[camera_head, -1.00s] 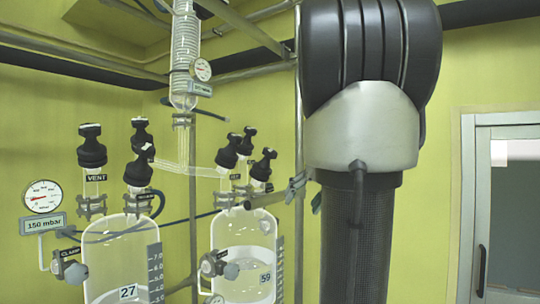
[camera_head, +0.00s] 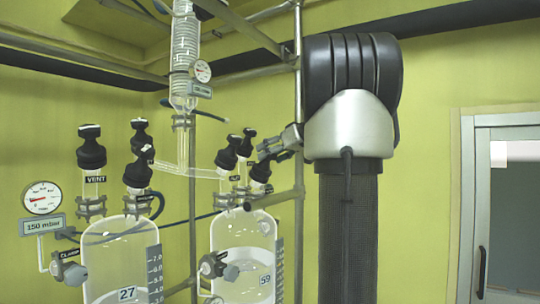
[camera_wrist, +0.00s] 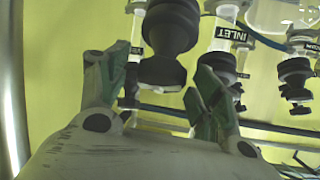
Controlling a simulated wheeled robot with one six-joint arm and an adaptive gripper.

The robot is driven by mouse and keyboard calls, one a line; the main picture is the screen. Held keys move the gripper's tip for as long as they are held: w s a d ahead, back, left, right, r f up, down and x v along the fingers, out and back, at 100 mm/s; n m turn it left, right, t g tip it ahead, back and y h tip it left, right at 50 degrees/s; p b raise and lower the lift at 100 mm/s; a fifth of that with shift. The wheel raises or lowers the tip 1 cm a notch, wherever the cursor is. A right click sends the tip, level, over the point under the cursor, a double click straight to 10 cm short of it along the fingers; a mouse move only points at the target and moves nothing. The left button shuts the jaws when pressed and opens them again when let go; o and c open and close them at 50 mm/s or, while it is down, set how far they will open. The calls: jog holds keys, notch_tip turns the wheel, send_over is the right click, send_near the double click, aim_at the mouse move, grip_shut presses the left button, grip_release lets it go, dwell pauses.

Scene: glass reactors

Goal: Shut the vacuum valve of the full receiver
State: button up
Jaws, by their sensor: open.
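Two glass receivers stand at the left in the head view: the one marked 27 (camera_head: 120,262) and the one marked 59 (camera_head: 233,232), whose pale contents reach higher. Black-capped valves top the 59 receiver, including a left one (camera_head: 227,158) and a right one (camera_head: 261,170); their labels are too small to read. My gripper (camera_head: 270,150) is open beside these caps. In the wrist view, a black valve cap (camera_wrist: 163,68) shows between my gripper's green-padded fingers (camera_wrist: 160,88). I cannot tell whether they touch it. Its label is largely hidden.
Another black cap (camera_wrist: 220,65) with an INLET label is close to my right finger in the wrist view; a further labelled valve (camera_wrist: 295,80) is farther right. A glass condenser (camera_head: 185,60) rises behind.

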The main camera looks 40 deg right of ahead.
jog(key=shift+w+a+f, duration=0.1)
jog(key=shift+w+f, duration=0.1)
jog(key=shift+w, duration=0.25)
jog(key=c, duration=1.1)
jog(key=shift+o, duration=0.2)
jog(key=shift+a+m+h, duration=0.1)
jog(key=shift+m+h, duration=0.2)
jog(key=shift+m, duration=0.1)
